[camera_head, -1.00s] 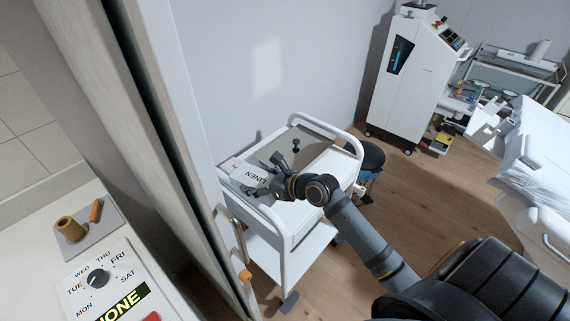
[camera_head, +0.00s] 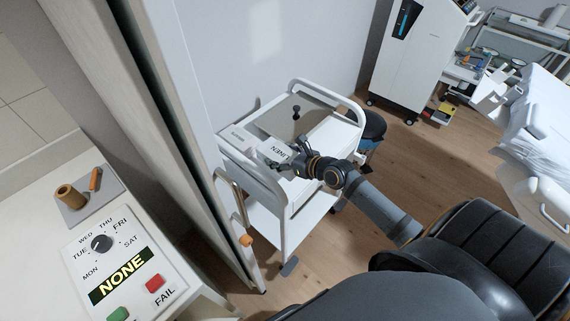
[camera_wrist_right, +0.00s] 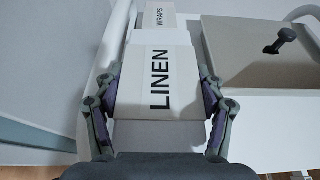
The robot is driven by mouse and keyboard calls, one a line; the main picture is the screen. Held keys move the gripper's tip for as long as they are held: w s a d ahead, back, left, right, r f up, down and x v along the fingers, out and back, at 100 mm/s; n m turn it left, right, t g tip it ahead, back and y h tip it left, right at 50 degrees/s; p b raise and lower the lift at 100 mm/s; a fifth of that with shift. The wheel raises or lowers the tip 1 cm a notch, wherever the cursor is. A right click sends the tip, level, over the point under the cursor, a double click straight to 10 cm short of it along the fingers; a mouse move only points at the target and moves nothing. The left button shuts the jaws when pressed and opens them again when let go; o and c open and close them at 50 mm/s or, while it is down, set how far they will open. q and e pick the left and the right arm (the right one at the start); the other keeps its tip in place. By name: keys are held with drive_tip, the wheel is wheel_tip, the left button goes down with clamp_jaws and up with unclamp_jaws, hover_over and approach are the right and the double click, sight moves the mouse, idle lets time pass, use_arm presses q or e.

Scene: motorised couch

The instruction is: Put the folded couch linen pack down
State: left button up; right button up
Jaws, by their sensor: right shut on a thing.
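The linen pack (camera_head: 277,150) is a white block labelled LINEN, over the top of the white trolley (camera_head: 284,195). My right gripper (camera_head: 283,166) is shut on it. In the right wrist view the pack (camera_wrist_right: 160,62) sits between the two fingers (camera_wrist_right: 158,108), one on each side. I cannot tell whether its underside touches the trolley top. A white pack labelled WRAPS (camera_wrist_right: 160,20) is just beyond it. My left gripper is not in view.
A grey panel with a black knob (camera_head: 296,112) is on the trolley top, right of the packs. Rails edge the trolley. A door frame (camera_head: 185,130) stands close on the left. A dark stool (camera_head: 372,125) is behind the trolley's right side.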

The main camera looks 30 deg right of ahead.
sight(283, 156)
drive_tip(key=f, duration=0.1)
drive_tip(key=d+f+b, duration=0.1)
drive_tip(key=w, duration=0.1)
drive_tip(key=shift+w+d+f, duration=0.1)
drive_tip(key=shift+d+f, duration=0.15)
drive_tip(key=shift+f, duration=0.15)
drive_tip(key=shift+w+d+f, duration=0.15)
drive_tip(key=shift+w+d, duration=0.05)
drive_tip(key=shift+d+f+b, duration=0.15)
drive_tip(key=shift+f+b, duration=0.15)
drive_tip(key=shift+b, duration=0.2)
drive_tip(key=f+b, duration=0.1)
drive_tip(key=f, duration=0.2)
drive_tip(key=shift+w+d+f+b, duration=0.15)
drive_tip(key=shift+w+f+b, duration=0.05)
drive_tip(key=shift+b, duration=0.2)
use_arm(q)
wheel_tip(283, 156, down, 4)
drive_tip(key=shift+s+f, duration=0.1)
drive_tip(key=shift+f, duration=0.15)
use_arm(e)
drive_tip(key=shift+r, duration=0.1)
drive_tip(key=o, duration=1.3)
